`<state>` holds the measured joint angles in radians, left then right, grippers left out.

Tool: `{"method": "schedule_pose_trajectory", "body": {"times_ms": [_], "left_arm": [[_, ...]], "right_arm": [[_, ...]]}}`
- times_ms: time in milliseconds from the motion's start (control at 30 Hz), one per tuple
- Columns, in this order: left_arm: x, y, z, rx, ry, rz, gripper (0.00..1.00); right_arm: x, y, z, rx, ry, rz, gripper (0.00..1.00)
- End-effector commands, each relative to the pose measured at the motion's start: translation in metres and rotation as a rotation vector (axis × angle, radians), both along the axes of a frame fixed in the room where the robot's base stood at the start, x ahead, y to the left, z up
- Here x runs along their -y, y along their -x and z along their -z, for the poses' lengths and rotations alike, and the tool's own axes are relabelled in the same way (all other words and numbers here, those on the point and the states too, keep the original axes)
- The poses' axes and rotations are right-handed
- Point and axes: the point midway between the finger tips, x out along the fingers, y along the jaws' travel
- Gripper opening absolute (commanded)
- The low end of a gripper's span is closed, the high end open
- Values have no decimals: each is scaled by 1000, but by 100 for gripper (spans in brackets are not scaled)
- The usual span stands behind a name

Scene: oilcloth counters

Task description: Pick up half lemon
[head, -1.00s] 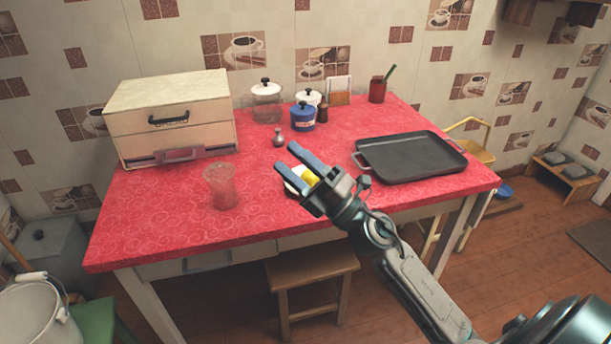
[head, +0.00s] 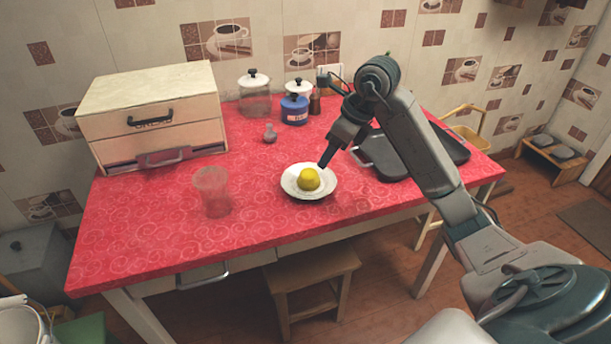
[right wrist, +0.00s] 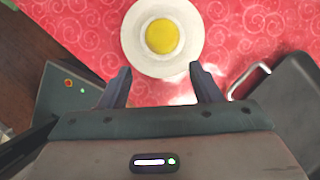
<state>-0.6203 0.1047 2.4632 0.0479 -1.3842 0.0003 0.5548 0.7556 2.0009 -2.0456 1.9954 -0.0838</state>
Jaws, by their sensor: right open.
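The yellow half lemon (head: 309,179) sits on a small white plate (head: 290,187) on the red table. In the right wrist view the half lemon (right wrist: 162,36) lies on the plate (right wrist: 131,41), ahead of and between my fingertips. My right gripper (head: 322,165) points down, above and just right of the lemon, apart from it. In the right wrist view its two fingers (right wrist: 160,70) are spread with nothing between them. My left gripper is not in view.
A black tray (head: 380,160) lies right of the plate, partly behind my arm. A clear glass (head: 212,192) stands to the left. A bread box (head: 150,115), a blue pot (head: 294,109), a glass jar (head: 254,97) and a small shaker (head: 270,134) are behind. The front left of the table is clear.

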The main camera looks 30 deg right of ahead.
Motion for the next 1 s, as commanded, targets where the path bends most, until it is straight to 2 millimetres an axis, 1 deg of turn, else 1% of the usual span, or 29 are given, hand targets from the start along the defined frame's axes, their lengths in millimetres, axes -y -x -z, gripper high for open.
{"method": "schedule_pose_trajectory", "body": {"times_ms": [67, 200, 300, 400, 567, 633, 800, 900, 1000], "left_arm": [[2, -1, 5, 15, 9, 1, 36], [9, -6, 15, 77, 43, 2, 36], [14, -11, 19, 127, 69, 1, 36], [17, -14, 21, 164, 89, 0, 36], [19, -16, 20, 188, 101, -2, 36], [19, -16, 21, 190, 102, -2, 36], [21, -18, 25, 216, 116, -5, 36], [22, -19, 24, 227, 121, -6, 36], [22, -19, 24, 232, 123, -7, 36]], "right_arm": [[2, -1, 6, -9, 12, 8, 57], [-2, -8, 28, -12, 11, 7, 57], [-5, -13, 40, -10, 11, 7, 57], [-8, -16, 48, -10, 11, 6, 57], [-10, -20, 53, -10, 11, 6, 57], [-12, -24, 57, -10, 9, 5, 57], [-22, -40, 76, -10, 7, 4, 57], [-23, -44, 87, -12, 10, 5, 57], [-24, -46, 93, -9, 12, 6, 57]]}}
